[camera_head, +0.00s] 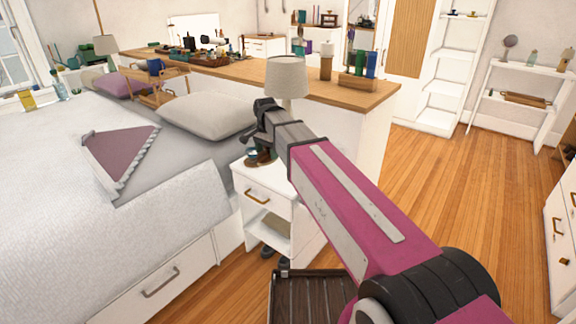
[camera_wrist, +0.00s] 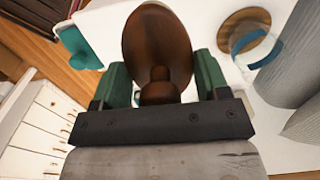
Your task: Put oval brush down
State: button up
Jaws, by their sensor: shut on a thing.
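The oval brush (camera_wrist: 157,45) is dark brown wood with a rounded, oval head and a narrower knob towards my wrist. My gripper (camera_wrist: 159,68) is shut on it, with a green finger pad on either side. In the wrist view the brush is over the white top of the nightstand. Whether it touches that top I cannot tell. In the head view my arm reaches to the white nightstand (camera_head: 266,186) beside the bed, and my wrist hides much of its top.
A lamp (camera_head: 286,77) stands behind my wrist. In the wrist view a round wooden item with a blue band (camera_wrist: 256,45) lies right of the brush, and a teal item (camera_wrist: 80,48) lies left. The bed (camera_head: 150,205) is left of the nightstand; wooden floor (camera_head: 440,190) is clear to the right.

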jog(key=w+d+f, duration=0.1)
jog(key=d, duration=0.1)
jog(key=w+d+f, duration=0.1)
jog(key=d+f, duration=0.1)
jog(key=d, duration=0.1)
jog(key=w+d+f, duration=0.1)
jog(key=d+f, duration=0.1)
jog(key=d, duration=0.1)
jog(key=shift+f, duration=2.05)
jog(key=shift+f, duration=0.1)
jog(key=o, duration=0.9)
notch_tip(320, 180, up, 12)
